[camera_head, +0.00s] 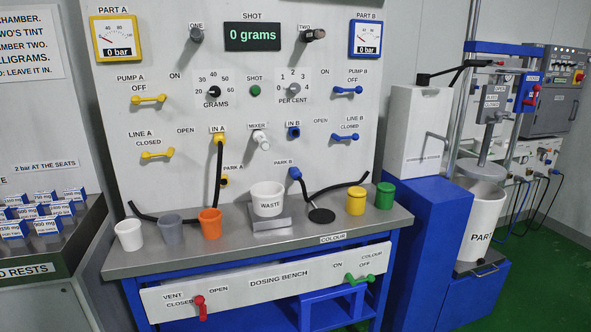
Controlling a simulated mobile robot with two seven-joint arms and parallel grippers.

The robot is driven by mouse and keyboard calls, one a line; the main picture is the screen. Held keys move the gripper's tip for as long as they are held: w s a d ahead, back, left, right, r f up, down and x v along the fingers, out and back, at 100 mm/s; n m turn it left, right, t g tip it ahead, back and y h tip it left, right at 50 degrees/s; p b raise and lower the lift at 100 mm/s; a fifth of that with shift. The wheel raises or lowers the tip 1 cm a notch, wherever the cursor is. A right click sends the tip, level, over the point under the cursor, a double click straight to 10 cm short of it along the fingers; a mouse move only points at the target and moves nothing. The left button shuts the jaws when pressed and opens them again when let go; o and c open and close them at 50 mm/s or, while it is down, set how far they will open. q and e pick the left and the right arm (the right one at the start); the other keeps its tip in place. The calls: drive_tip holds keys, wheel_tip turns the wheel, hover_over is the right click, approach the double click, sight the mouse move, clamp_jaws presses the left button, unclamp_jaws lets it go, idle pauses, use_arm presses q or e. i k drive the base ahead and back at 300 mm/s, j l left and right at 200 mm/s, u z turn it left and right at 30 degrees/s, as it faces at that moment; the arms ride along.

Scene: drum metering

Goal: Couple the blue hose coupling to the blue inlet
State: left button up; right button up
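The blue hose coupling (295,173) sits at the PARK B spot on the white panel, low and right of centre. A black hose (302,192) runs down from it to the bench. The blue inlet (293,132), labelled IN B, is on the panel almost straight above it. The inlet shows no hose on it, and there is a clear gap between the two. The LINE B lever (345,137) is blue and lies to the right of the inlet, by its CLOSED label. Neither of my grippers is in view.
A yellow coupling (218,138) with a black hose is on IN A. The grey mixer nozzle (260,139) juts out left of the blue inlet. Below stand a white WASTE cup (268,198), a black disc (321,215) and yellow (356,201) and green (385,196) cups.

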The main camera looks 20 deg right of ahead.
sight(294, 174)
drive_tip(key=i+l+u, duration=0.45)
drive_tip(key=i+l, duration=0.35)
